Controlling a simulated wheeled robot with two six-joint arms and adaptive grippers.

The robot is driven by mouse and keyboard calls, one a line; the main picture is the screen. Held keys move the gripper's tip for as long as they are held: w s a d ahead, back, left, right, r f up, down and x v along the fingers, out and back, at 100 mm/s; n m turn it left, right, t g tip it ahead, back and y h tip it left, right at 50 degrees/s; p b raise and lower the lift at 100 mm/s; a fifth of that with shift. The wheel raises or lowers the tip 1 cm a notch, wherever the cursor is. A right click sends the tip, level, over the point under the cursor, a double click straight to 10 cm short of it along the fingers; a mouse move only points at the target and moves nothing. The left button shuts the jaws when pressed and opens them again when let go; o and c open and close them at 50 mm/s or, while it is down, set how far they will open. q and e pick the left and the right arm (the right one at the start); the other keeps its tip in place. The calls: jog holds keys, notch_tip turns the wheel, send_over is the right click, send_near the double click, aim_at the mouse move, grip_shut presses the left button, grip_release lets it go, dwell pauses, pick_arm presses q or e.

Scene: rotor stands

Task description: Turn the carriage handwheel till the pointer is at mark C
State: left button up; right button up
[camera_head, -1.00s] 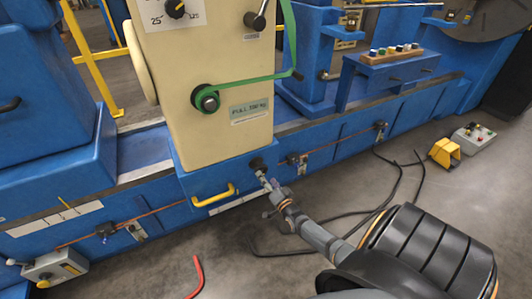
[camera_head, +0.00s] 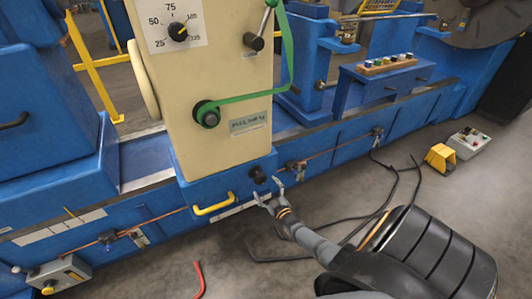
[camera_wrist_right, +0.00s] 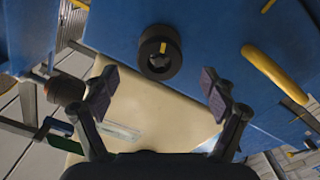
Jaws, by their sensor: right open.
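A small black round wheel or knob (camera_head: 258,174) with a yellow mark on its face sits on the blue front of the carriage, and it shows in the right wrist view (camera_wrist_right: 160,54); I take it for the handwheel. My right gripper (camera_head: 265,191) is open and empty just in front of it. In the wrist view its two fingers (camera_wrist_right: 160,90) are spread wide, and the knob lies beyond them, apart from both. A thin yellow pointer (camera_head: 69,211) stands by a pale scale strip (camera_head: 60,227) at the left; its letters are too small to read. My left gripper is out of view.
A yellow handle (camera_head: 214,205) is just left of the knob. The cream housing (camera_head: 215,85) carries a dial (camera_head: 177,31) and a green strap (camera_head: 243,97). Black cables, a red bent bar (camera_head: 199,279) and a yellow pedal (camera_head: 440,157) are on the floor.

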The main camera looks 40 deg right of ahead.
aim_at(261, 181)
jog(key=shift+w, duration=0.1)
jog(key=shift+b+x, duration=1)
jog(key=shift+x, duration=0.2)
jog(key=shift+w+d, duration=0.15)
jog(key=shift+w, duration=0.35)
